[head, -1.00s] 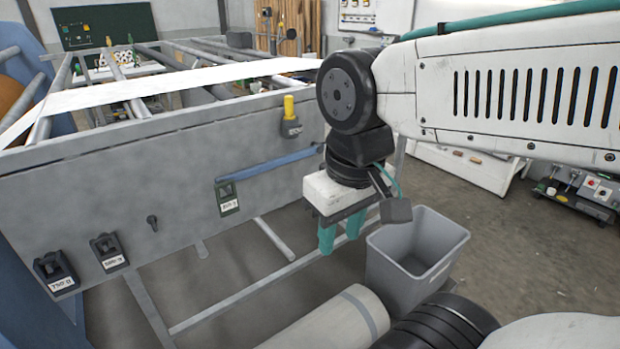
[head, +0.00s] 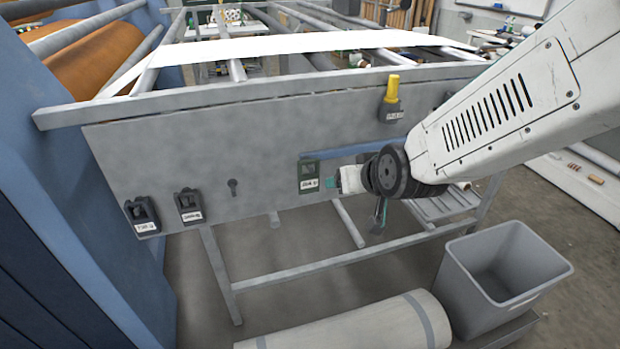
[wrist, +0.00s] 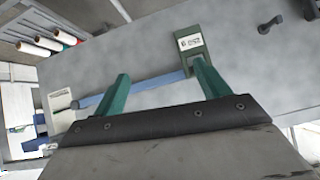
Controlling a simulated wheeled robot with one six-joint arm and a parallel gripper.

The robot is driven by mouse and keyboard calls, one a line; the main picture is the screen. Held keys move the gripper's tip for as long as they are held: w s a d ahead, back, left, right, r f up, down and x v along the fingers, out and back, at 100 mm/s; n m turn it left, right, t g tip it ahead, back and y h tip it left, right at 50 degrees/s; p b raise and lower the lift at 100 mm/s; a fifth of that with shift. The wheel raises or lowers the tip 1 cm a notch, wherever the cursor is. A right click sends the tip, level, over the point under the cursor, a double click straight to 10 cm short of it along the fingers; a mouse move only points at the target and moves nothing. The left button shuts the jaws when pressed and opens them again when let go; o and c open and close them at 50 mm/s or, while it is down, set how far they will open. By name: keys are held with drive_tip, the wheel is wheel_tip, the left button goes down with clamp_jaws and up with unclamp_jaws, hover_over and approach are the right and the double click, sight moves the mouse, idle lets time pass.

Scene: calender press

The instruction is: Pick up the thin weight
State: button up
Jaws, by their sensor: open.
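I cannot tell for sure which thing is the thin weight. A small dark green labelled block (head: 309,177) is mounted on the grey panel (head: 240,135), with a blue bar (head: 345,152) running right from it. My gripper (head: 331,183) points at the panel just right of this block. In the wrist view my gripper (wrist: 160,67) is open and empty, its teal fingers apart. The right finger overlaps the lower edge of the green block (wrist: 191,45), and the blue bar (wrist: 150,88) crosses between the fingers. Contact cannot be told.
A yellow-topped fitting (head: 391,88) is upper right. Below are frame bars, a pale roll (head: 350,325) and a grey bin (head: 503,275). A blue wall (head: 95,170) stands left.

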sight(309, 181)
drive_tip(key=w+a+f+t, duration=0.1)
drive_tip(key=a, duration=0.1)
drive_tip(key=w+a+f+t, duration=0.1)
drive_tip(key=a+f, duration=0.1)
drive_tip(key=w+a+f+t+y, duration=0.1)
drive_tip(key=a+t, duration=0.1)
drive_tip(key=a, duration=0.1)
drive_tip(key=shift+w+a+f+n, duration=0.1)
drive_tip(key=shift+w+f+n, duration=0.05)
drive_tip(key=shift+f+n, duration=0.25)
drive_tip(key=shift+w+a, duration=0.15)
drive_tip(key=shift+w, duration=0.1)
drive_tip(key=x, duration=0.7)
drive_tip(key=shift+w, duration=0.2)
drive_tip(key=c, duration=1.2)
